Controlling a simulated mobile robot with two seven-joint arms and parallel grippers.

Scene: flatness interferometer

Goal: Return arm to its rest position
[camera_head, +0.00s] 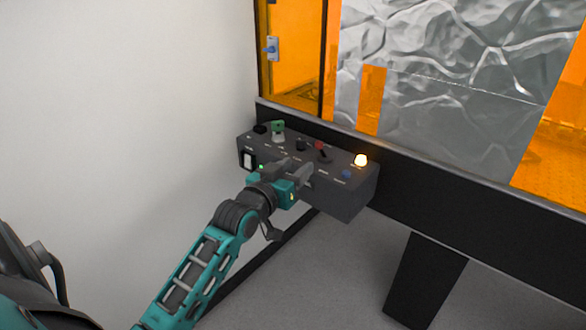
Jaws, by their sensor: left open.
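My left arm comes in from the lower left, teal and dark grey. My left gripper (290,170) is open at the front of a dark control box (345,196). Its fingers overlap the box's front edge in the picture; I cannot tell whether they touch it. Nothing shows between the fingers. My right gripper is not in view.
Behind the box stands a black-framed enclosure with orange panels (291,50) and crinkled silver foil (440,60). A dark support leg (425,279) stands below right. A white wall (120,100) is at the left. Open grey floor (330,285) lies below the box.

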